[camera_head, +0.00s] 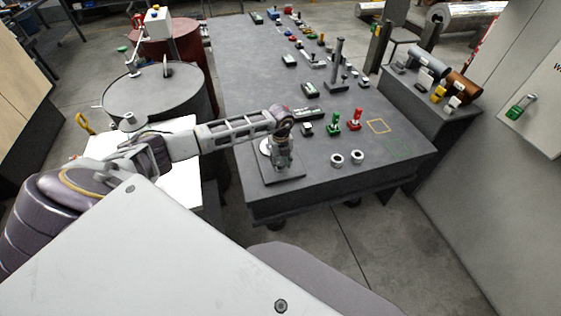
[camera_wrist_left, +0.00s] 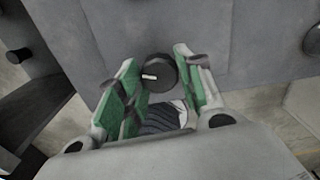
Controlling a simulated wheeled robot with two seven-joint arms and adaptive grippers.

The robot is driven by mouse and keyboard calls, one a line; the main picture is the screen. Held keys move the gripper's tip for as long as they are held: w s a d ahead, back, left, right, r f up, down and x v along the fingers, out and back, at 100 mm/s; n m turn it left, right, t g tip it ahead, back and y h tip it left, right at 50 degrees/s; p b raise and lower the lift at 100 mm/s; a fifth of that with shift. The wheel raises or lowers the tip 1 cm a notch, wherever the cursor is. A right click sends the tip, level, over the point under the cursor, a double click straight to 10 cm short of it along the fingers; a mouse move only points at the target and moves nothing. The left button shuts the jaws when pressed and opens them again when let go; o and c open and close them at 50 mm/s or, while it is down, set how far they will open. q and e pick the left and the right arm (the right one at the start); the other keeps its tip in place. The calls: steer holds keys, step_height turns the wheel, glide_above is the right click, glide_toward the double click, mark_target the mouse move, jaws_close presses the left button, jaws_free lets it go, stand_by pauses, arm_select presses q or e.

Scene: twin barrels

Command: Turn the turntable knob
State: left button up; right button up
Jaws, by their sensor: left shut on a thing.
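The turntable is a dark square base (camera_head: 290,178) with a pale disc (camera_head: 266,147), at the near left corner of the long grey table. My left gripper (camera_head: 283,166) reaches down over it from the left and hides much of it. In the left wrist view, a round black knob (camera_wrist_left: 160,72) with a white mark sits between the green-padded fingertips of my left gripper (camera_wrist_left: 156,66). The gripper is shut on this knob. Part of a pale round surface (camera_wrist_left: 182,108) shows between the fingers. My right gripper is not in view.
The grey table (camera_head: 240,80) carries small switches and fittings along its length. Red and green toggle clamps (camera_head: 334,122) and two pale rings (camera_head: 337,159) stand right of the turntable. A dark barrel (camera_head: 150,95) is at the left. The table's near right corner is fairly clear.

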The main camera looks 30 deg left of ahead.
mark_target(281, 162)
arm_select(q)
steer(key=n+p, duration=0.1)
steer(key=n, duration=0.4)
steer(key=shift+w+r+n+p, duration=0.1)
steer(key=shift+n+p, duration=0.2)
steer(key=n+p, duration=0.1)
steer(key=n, duration=0.2)
steer(key=shift+n+p, duration=0.5)
steer(key=shift+n, duration=0.8)
steer(key=o, duration=1)
step_height(281, 162, up, 12)
